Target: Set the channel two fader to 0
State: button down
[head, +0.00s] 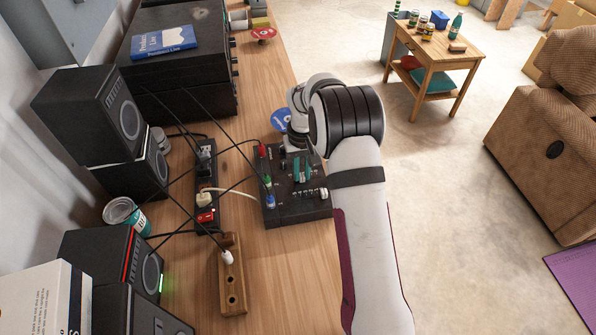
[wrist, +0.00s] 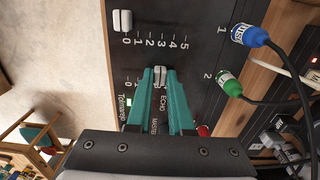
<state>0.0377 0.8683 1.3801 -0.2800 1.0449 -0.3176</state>
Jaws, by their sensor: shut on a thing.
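The black mixer (head: 290,212) lies on the wooden bench in the head view. In the wrist view, its panel (wrist: 195,30) shows two fader rows, marked 1 and 2. My gripper (wrist: 160,80) has teal fingers closed on the white channel two fader (wrist: 160,71), one finger on each side. The knob stands near the middle of its travel, roughly level with 2 to 3 on the upper scale; the fingers hide part of its own scale. The channel one fader (wrist: 122,20) stands at 0. In the head view, my gripper (head: 301,170) is over the mixer.
A blue plug (wrist: 250,36) and a green plug (wrist: 230,86) with cables enter the mixer's side. A power strip (head: 206,180), a wooden socket block (head: 232,283) and speakers (head: 103,112) stand to the left. The bench edge lies just right of the mixer.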

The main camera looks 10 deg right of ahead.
jog(key=d, duration=0.5)
jog(key=c, duration=0.8)
grip_release()
jog(key=shift+r, duration=0.1)
notch_tip(320, 180, up, 16)
jog(key=shift+f, duration=0.2)
jog(key=shift+a, duration=0.1)
